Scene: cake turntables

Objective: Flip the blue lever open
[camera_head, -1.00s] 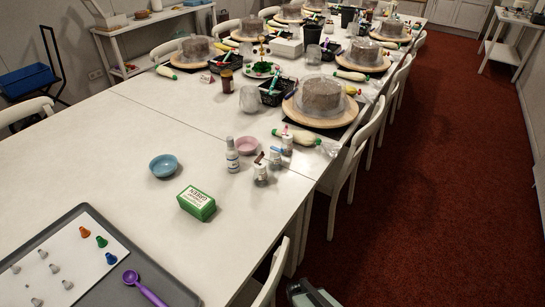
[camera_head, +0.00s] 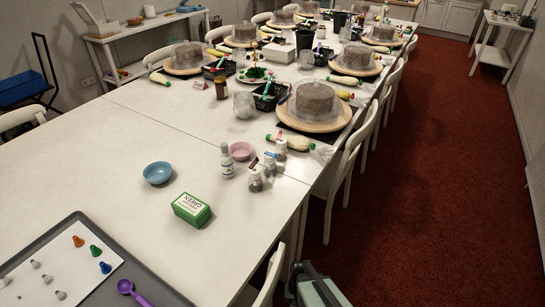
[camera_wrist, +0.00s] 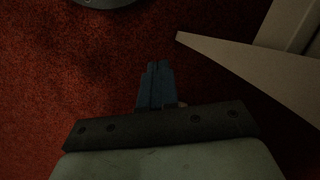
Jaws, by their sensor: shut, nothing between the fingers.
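Several small shaker jars stand together on the long white table (camera_head: 130,215) in the head view. The nearest jar (camera_head: 255,182) has a dark reddish lever on its top. A small blue lever (camera_head: 270,155) shows on the jar behind it, too small to make out its exact position. My gripper (camera_wrist: 159,64) points at the red carpet in the wrist view, its blue-grey fingers together and nothing between them. No jar shows in that view. In the head view a grey-green part of my arm shows at the bottom, right of the table, well apart from the jars.
A white bottle (camera_head: 227,161), a pink bowl (camera_head: 240,151), a green box (camera_head: 192,210) and a blue bowl (camera_head: 158,173) stand near the jars. A piping bag (camera_head: 292,143) lies behind them. Chairs (camera_head: 350,165) line the table's right side. The carpet (camera_head: 440,190) at right is clear.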

